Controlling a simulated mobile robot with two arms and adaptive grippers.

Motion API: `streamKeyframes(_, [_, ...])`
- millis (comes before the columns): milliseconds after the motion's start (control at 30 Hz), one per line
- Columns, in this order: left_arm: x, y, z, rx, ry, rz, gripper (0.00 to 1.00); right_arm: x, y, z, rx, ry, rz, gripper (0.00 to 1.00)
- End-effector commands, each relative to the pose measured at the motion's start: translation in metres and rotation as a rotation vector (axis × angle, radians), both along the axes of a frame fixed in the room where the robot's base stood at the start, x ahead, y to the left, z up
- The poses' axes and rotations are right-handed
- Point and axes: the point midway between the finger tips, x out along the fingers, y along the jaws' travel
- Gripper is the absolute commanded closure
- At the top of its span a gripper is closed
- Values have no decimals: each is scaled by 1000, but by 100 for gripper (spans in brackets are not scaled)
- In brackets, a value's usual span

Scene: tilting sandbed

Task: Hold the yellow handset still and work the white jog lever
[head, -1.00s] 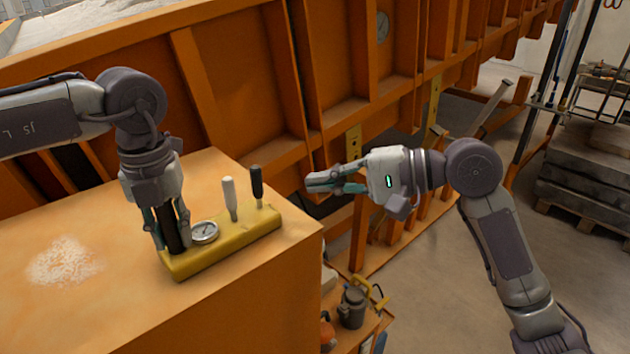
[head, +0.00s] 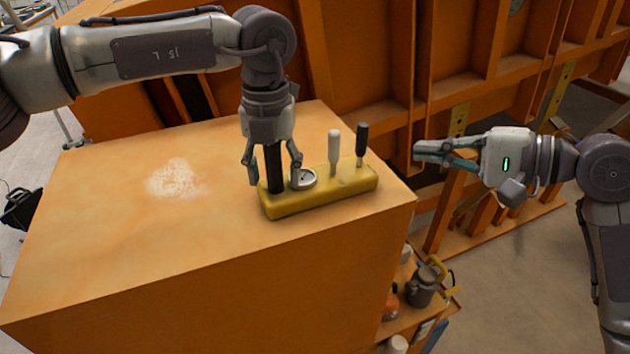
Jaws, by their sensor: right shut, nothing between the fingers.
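The yellow handset (head: 318,199) lies on the orange box top near its right corner. It carries a black post (head: 273,172) at its left end, a round gauge (head: 303,179), the white jog lever (head: 334,150) and a black lever (head: 362,142). The white lever stands nearly upright. My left gripper (head: 272,172) points down over the left end, its fingers open on either side of the black post, with gaps visible between. My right gripper (head: 418,152) is shut and empty, pointing left, to the right of the levers and apart from them.
The orange box top (head: 130,235) is clear except for a pale sandy patch (head: 175,179) left of the handset. An orange ribbed wall (head: 385,75) stands behind. A low shelf with a grey can (head: 423,285) and other items sits below the box's right edge.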

Motion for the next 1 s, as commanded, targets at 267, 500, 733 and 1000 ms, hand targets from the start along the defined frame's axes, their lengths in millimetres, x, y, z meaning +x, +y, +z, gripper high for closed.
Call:
streamKeyframes(267, [0,0,2,-1,-1,0,43,0,0,0,0,0,0,100])
streamKeyframes(500, [1,-1,36,-2,-3,-1,43,0,0,0,0,0,0,100])
streamKeyframes(733, [1,-1,85,-1,-2,0,43,0,0,0,0,0,0,100])
streamKeyframes(1000, [1,0,117,-1,-1,1,43,0,0,0,0,0,0,100])
